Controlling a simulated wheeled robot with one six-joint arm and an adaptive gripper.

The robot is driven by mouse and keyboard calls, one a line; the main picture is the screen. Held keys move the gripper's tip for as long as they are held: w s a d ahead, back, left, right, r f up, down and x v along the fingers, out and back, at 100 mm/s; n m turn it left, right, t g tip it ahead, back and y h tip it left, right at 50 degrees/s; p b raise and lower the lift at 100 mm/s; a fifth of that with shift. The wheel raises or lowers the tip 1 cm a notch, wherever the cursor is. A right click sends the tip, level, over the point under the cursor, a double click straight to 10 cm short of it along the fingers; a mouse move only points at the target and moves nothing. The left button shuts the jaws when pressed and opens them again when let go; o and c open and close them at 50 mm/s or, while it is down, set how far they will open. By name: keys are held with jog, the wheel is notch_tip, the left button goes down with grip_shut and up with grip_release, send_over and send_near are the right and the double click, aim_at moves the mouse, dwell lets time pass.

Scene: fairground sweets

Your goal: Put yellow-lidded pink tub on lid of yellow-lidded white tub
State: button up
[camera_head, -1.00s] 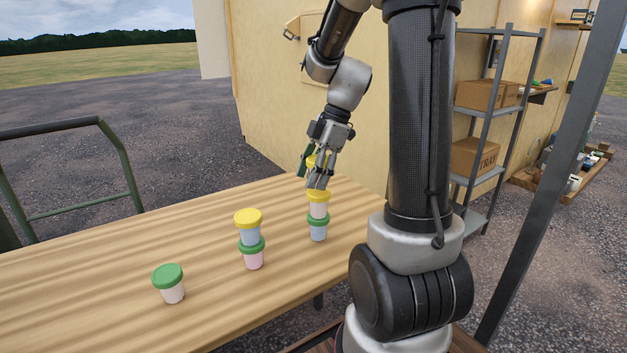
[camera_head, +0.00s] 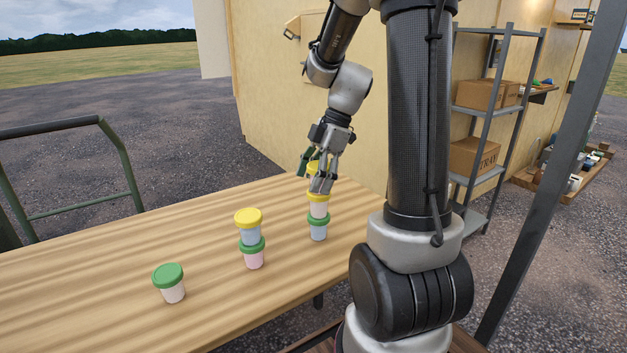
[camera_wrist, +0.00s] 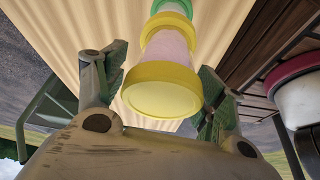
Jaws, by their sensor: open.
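The yellow-lidded pink tub (camera_wrist: 168,48) stands between my fingers, its yellow lid (camera_wrist: 163,90) facing the wrist camera. The white tub stands on a green-lidded blue tub (camera_head: 318,232). My gripper (camera_head: 313,180) is open, with a finger on each side of the pink tub; a gap shows beside its lid in the wrist view.
Left of this stack, a yellow-lidded blue tub (camera_head: 249,235) stands on a green-lidded pink tub (camera_head: 254,260). A green-lidded white tub (camera_head: 172,291) stands alone near the front edge. The wooden table (camera_head: 110,265) is otherwise clear. A metal shelf with boxes (camera_head: 476,158) is at right.

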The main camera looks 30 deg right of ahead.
jog(key=v, duration=1)
jog(key=shift+r, duration=0.1)
jog(key=shift+d+r, duration=0.1)
jog(key=shift+r, duration=0.3)
jog(key=shift+s+r, duration=0.15)
jog(key=shift+r, duration=0.1)
jog(key=s+a+m+t+h, duration=0.1)
jog(key=s+a+m+h, duration=0.1)
jog(key=s+m, duration=0.6)
jog(key=s+a+f+m+t+h, duration=0.1)
jog(key=s+a+m+t+h, duration=0.1)
jog(key=s+a+m, duration=0.2)
jog(key=s+m, duration=0.3)
jog(key=m, duration=0.1)
jog(key=shift+s+t+h, duration=0.3)
jog(key=shift+s, duration=0.05)
